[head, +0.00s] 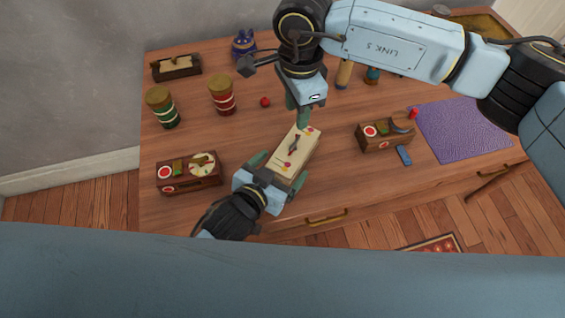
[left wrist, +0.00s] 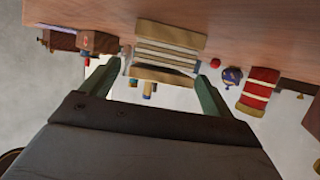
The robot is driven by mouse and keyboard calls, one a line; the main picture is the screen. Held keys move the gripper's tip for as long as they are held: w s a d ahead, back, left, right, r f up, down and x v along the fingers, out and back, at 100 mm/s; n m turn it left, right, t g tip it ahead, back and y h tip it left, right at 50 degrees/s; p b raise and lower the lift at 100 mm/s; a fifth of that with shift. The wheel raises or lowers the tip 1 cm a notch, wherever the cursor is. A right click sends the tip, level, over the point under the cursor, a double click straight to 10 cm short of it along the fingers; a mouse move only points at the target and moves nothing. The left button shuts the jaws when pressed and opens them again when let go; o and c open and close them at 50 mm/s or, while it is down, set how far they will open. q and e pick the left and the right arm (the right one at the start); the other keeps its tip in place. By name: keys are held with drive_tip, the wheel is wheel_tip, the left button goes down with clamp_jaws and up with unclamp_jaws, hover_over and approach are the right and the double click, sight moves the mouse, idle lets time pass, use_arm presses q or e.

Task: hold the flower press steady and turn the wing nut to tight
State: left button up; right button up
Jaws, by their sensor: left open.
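The flower press (head: 304,151) is a pale layered wooden block near the front middle of the table. A dark reddish wing nut (head: 293,144) shows on its top, with small red flowers around it. My left gripper (head: 278,172) is open at the near end of the press, one green finger toward each side. In the left wrist view the layered press (left wrist: 170,47) lies between and beyond the fingertips, with a gap at each side. My right gripper (head: 299,122) hangs at the far end of the press, close to the wing nut. Its jaw opening cannot be made out.
A box with a dial (head: 188,183) stands left, another small box (head: 378,143) right.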

sight(295, 141)
use_arm(q)
drive_tip(key=shift+x, duration=0.8)
drive_tip(key=shift+c, duration=0.2)
drive_tip(key=c, duration=1.2)
drive_tip(key=shift+c, duration=0.2)
use_arm(e)
drive_tip(key=shift+c, duration=1)
wheel_tip(295, 141, down, 10)
drive_tip(key=n, duration=0.7)
drive_tip(key=shift+r, duration=0.15)
